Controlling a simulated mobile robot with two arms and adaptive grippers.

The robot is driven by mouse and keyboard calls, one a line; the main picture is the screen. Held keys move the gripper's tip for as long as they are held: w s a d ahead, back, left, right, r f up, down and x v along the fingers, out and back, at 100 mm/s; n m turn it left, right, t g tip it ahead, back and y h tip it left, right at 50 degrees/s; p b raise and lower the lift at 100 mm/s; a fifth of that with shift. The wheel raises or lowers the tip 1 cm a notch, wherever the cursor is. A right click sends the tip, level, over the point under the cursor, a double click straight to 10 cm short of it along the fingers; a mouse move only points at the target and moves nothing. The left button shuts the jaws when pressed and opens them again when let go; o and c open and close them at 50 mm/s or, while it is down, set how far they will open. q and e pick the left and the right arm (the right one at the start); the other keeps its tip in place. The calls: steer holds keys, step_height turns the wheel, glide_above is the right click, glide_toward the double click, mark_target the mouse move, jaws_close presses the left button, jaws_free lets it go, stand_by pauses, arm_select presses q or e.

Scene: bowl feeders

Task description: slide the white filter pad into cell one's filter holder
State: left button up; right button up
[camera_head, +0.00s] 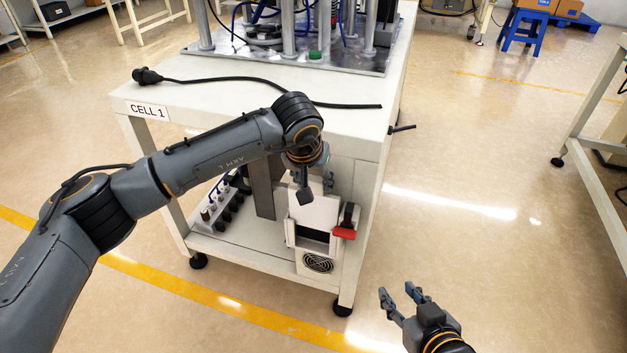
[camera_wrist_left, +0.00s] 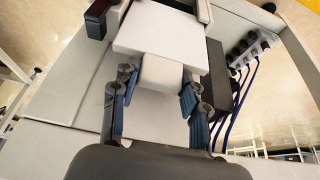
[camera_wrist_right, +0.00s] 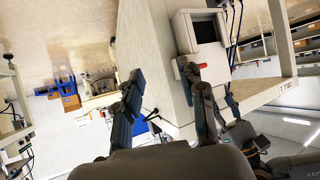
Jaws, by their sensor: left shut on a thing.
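My left gripper (camera_head: 315,184) is shut on the white filter pad (camera_head: 318,211), and the left wrist view shows its tab between the fingers (camera_wrist_left: 160,78). The pad's flat plate (camera_wrist_left: 160,35) points away from the fingers. Cell one's filter holder (camera_head: 317,264) is the white box with a round grille on the lower shelf. The pad is at its upper part, above a dark opening; I cannot tell whether its edge is inside. A red handle (camera_head: 344,232) sits at the holder's right side. My right gripper (camera_head: 402,298) is open and empty, out in front of the bench.
The CELL 1 bench (camera_head: 228,97) stands above the holder, with a black cable (camera_head: 235,81) on its top. A row of dark fittings (camera_head: 222,213) with blue hoses is left of the holder on the shelf.

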mark_target(313, 189)
arm_select(q)
steer(key=shift+f, duration=0.4)
steer(key=shift+f+b, duration=0.2)
steer(key=shift+b, duration=0.25)
arm_select(e)
steer(key=shift+w+a+r+t+y, duration=0.25)
steer(key=shift+w+r+t, duration=0.3)
steer(key=shift+r, duration=0.3)
steer(key=shift+w+a+r+t+y, duration=0.2)
steer(key=shift+w+r+t, duration=0.35)
steer(key=shift+r, duration=0.3)
arm_select(q)
steer(key=shift+f, duration=0.1)
arm_select(e)
steer(key=shift+w+r, duration=0.1)
steer(key=shift+r, duration=0.05)
arm_select(q)
steer(key=shift+f+b, duration=0.6)
steer(key=shift+f, duration=0.25)
arm_select(e)
step_height(313, 189, up, 6)
steer(key=w+a+t+y, duration=0.1)
steer(key=t, duration=0.2)
steer(key=shift+w+a+t, duration=0.2)
steer(key=shift+t, duration=0.2)
steer(key=shift+r, duration=0.1)
